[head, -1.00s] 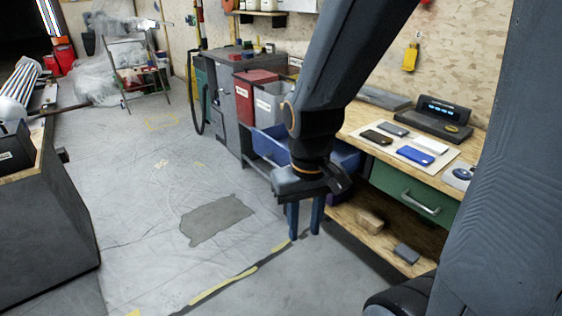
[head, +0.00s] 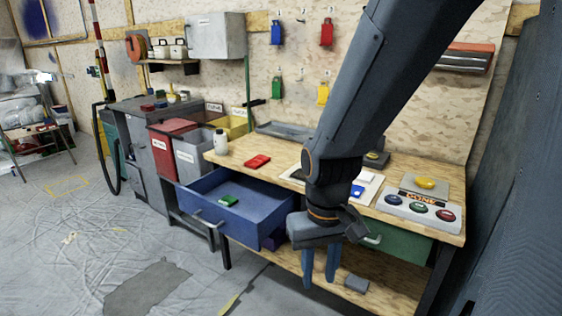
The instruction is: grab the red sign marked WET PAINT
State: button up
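No sign that I can read as WET PAINT shows in the head view. A red tag (head: 326,32) hangs on the wall board at the top, and a small flat red item (head: 257,161) lies on the workbench; I can read no words on either. My gripper (head: 320,284) points down in front of the workbench, right of the open blue drawer. Its two blue fingers stand apart with nothing visible between them. My arm hides part of the bench behind it.
The wooden workbench (head: 283,172) holds a button panel (head: 419,210) and a white bottle (head: 220,141). The open blue drawer (head: 233,224) juts out, with a green item (head: 228,200) in it. A red bin (head: 163,154) stands left of the bench. Sheeted floor at left is mostly clear.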

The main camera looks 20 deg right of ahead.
aim_at(255, 163)
jog(key=u, duration=0.6)
jog(key=i, duration=1.25)
jog(key=z, duration=0.55)
jog(key=i, duration=0.55)
jog(key=z, duration=0.5)
